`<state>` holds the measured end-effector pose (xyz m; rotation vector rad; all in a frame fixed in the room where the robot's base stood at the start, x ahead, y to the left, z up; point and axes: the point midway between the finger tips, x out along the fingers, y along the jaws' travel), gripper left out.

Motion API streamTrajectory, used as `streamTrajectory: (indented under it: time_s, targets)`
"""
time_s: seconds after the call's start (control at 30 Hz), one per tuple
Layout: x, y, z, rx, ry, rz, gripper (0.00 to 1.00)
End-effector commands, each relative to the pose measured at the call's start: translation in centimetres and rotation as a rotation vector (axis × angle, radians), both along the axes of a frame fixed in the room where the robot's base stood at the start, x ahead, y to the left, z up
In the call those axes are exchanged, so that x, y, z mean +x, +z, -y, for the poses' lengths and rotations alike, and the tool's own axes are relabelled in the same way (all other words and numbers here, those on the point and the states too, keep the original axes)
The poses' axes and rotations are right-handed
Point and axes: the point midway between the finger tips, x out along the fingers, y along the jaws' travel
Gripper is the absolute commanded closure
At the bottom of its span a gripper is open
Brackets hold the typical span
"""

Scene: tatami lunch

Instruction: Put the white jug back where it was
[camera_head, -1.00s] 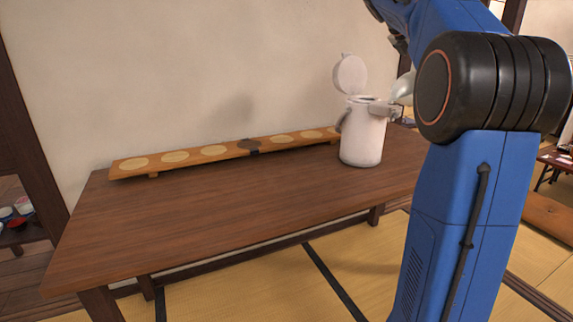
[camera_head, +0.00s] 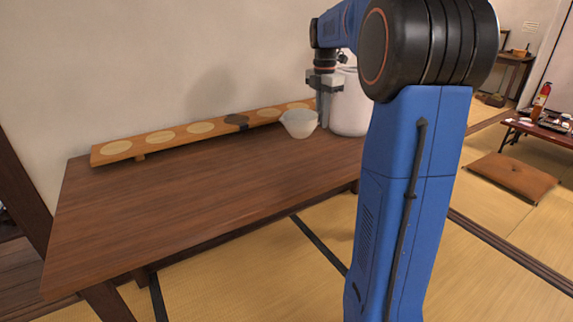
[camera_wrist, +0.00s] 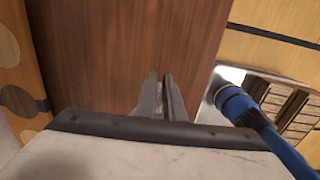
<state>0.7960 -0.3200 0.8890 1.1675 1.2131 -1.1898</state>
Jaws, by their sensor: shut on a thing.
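In the wrist view my fingers (camera_wrist: 163,95) are close together above the brown tabletop. The jug cannot be made out clearly there.
A large white pot (camera_head: 349,108) stands just right of my gripper, partly hidden by my arm. The low board with round marks (camera_head: 170,137) runs along the wall. The table's left and middle are clear. A floor cushion (camera_head: 510,177) lies at right.

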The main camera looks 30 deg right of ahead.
Motion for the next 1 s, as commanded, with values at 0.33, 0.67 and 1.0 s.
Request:
streamTrajectory:
  time_s: [0.33,0.67,1.0]
  targets:
    - [0.0,-4.4,-0.8,0.025,-0.004,-0.003,1.0]
    - [0.0,-7.3,-0.8,0.023,-0.004,-0.001,1.0]
    - [0.0,-10.7,-0.8,0.022,-0.004,-0.001,1.0]
